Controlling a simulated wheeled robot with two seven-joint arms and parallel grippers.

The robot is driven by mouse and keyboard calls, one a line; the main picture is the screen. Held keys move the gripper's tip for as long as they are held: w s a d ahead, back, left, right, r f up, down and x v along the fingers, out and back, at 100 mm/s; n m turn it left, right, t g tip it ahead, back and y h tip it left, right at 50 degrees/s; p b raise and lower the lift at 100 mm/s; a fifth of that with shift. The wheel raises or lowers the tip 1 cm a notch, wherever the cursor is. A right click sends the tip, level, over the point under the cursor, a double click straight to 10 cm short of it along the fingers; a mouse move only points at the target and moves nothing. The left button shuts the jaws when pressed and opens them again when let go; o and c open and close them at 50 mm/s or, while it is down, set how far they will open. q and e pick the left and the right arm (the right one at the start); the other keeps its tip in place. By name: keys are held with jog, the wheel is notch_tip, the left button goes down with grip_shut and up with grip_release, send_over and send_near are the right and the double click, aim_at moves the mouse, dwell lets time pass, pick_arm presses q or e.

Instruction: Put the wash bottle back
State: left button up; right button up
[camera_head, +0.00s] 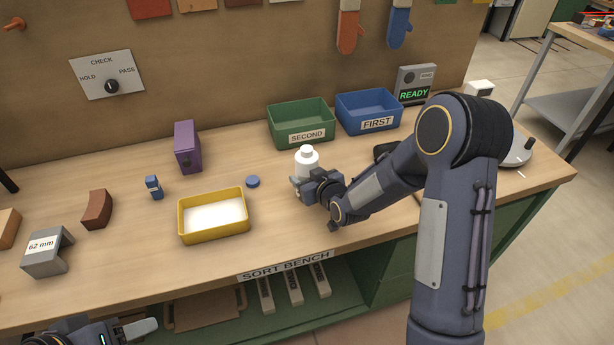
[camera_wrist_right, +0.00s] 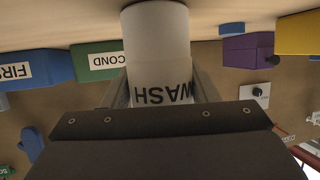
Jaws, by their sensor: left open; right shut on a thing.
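The white wash bottle (camera_head: 307,158) stands upright at the middle of the bench, in front of the green bin. My right gripper (camera_head: 301,184) is shut on it from the front right. In the right wrist view the wash bottle (camera_wrist_right: 158,60) sits between the two fingers, its WASH label upside down. I cannot tell whether its base touches the bench. My left gripper (camera_head: 128,333) is open and empty at the bottom left, below the bench's front edge.
The green SECOND bin (camera_head: 301,118) and blue FIRST bin (camera_head: 368,111) stand behind the bottle. A yellow tray (camera_head: 213,231), blue cap (camera_head: 253,182), small blue bottle (camera_head: 154,188) and purple box (camera_head: 187,147) are to its left.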

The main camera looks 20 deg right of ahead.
jog(key=shift+f, duration=0.1)
jog(key=o, duration=1.3)
jog(key=shift+c, duration=0.2)
jog(key=shift+r, duration=0.3)
jog(key=s+d+r+m+g+b, duration=0.1)
jog(key=s+d+r, duration=0.15)
jog(key=s, duration=0.45)
jog(key=s+d+r+m+g, duration=0.1)
jog(key=s+d+r, duration=0.15)
jog(key=s, duration=0.45)
jog(key=s+d+r+m+g+b, duration=0.1)
jog(key=s+r, duration=0.3)
jog(key=s, duration=0.2)
jog(key=s+a+m+g, duration=0.1)
jog(key=s+g, duration=0.3)
jog(key=s, duration=1.1)
jog(key=shift+s+a+r+y, duration=0.35)
jog(key=shift+a+r+y, duration=0.1)
jog(key=shift+a, duration=0.25)
